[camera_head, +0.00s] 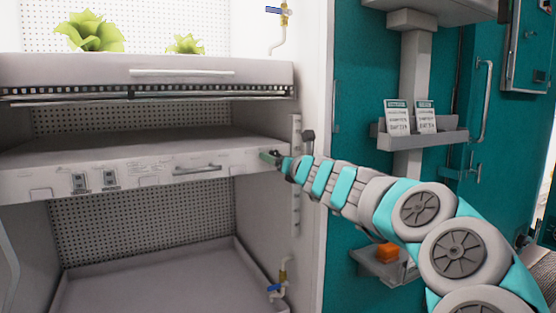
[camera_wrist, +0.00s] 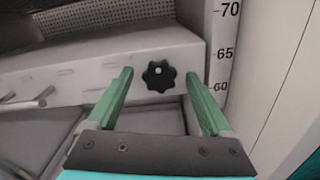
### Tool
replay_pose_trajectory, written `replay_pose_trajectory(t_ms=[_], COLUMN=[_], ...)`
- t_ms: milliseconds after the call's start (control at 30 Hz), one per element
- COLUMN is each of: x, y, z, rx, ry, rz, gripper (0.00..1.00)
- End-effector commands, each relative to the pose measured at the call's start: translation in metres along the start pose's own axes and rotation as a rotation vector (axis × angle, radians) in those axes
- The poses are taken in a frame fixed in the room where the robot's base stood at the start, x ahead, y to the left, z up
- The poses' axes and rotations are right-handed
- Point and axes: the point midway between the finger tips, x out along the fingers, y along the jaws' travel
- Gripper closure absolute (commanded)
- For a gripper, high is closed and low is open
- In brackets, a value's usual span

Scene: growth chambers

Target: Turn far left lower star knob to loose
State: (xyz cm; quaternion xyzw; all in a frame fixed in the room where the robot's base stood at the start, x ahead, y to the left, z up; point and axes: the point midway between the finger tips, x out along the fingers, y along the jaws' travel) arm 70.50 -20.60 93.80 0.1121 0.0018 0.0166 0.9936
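A black star knob (camera_wrist: 158,76) sits on the pale front face of a shelf in the wrist view, next to a height scale. My gripper (camera_wrist: 159,73) is open, with one green finger on each side of the knob. Gaps show between the fingers and the knob, and I see no contact. In the head view my gripper (camera_head: 270,157) reaches the right end of the middle shelf's front (camera_head: 140,175). The knob is hidden behind the gripper there. The knob's loose or tight state cannot be told.
The shelf front carries a handle (camera_head: 197,168) and small switches (camera_head: 95,181). An upper shelf (camera_head: 170,72) with green plants (camera_head: 92,34) is above. A valve (camera_head: 277,286) stands low at the right. The height scale (camera_wrist: 224,50) runs beside the knob.

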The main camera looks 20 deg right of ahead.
Motion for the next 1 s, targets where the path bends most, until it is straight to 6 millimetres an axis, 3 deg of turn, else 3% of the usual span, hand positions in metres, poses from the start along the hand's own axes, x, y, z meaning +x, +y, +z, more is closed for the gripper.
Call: replay_pose_trajectory(t_ms=[67,733,1000], x=[-0.0001,-0.0001,-0.0001], y=[0.0001,0.0003,0.0005], z=[0.0000,-0.0003,-0.0001], rx=[0.000,0.000,-0.020], ry=[0.000,0.000,0.000], rz=[0.000,0.001,0.001], gripper=[0.23,0.99,1.00])
